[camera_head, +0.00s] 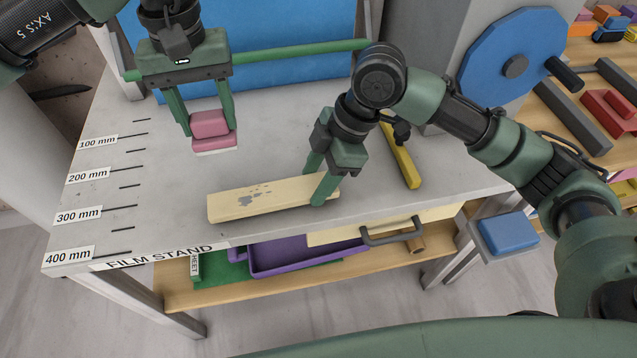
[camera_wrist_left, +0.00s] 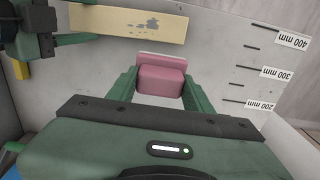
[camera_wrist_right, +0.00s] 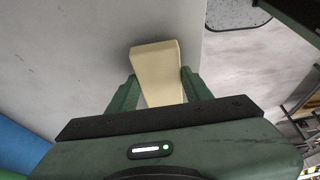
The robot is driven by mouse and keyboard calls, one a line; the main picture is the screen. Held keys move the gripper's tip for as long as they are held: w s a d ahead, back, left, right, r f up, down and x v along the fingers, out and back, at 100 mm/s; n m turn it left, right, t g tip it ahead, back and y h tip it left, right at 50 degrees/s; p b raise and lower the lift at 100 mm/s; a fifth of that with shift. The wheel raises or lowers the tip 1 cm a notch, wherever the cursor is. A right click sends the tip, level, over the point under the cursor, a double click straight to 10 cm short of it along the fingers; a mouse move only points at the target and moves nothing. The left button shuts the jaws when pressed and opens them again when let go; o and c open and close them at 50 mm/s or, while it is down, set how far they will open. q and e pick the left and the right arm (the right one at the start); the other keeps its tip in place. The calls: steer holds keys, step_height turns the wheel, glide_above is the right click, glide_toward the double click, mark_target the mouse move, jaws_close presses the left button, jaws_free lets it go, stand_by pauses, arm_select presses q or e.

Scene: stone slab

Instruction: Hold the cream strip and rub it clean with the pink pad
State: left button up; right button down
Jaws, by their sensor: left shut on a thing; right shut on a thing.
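The cream strip (camera_head: 262,198) lies on the grey slab with grey smudges on its top face. It shows in the left wrist view (camera_wrist_left: 110,22) with its smudges, and end-on in the right wrist view (camera_wrist_right: 158,72). My right gripper (camera_head: 318,188) is shut on the strip's right end. My left gripper (camera_head: 208,122) is shut on the pink pad (camera_head: 210,125), behind and left of the strip. The pad has a paler bottom layer and is held apart from the strip. It also shows in the left wrist view (camera_wrist_left: 161,78).
The slab (camera_head: 110,190) has millimetre marks along its left edge. A yellow bar (camera_head: 401,160) lies right of my right gripper. A green rail (camera_head: 290,55) and blue panel (camera_head: 270,30) stand behind. A drawer handle (camera_head: 393,233) juts out in front. The slab's left part is clear.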

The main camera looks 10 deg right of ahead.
steer(key=shift+w+f, duration=0.15)
steer(key=shift+w, duration=0.85)
steer(key=shift+w+f, duration=0.15)
steer(key=shift+w, duration=0.8)
steer(key=shift+f, duration=0.4)
jaws_free()
steer(key=shift+c, duration=0.6)
jaws_close()
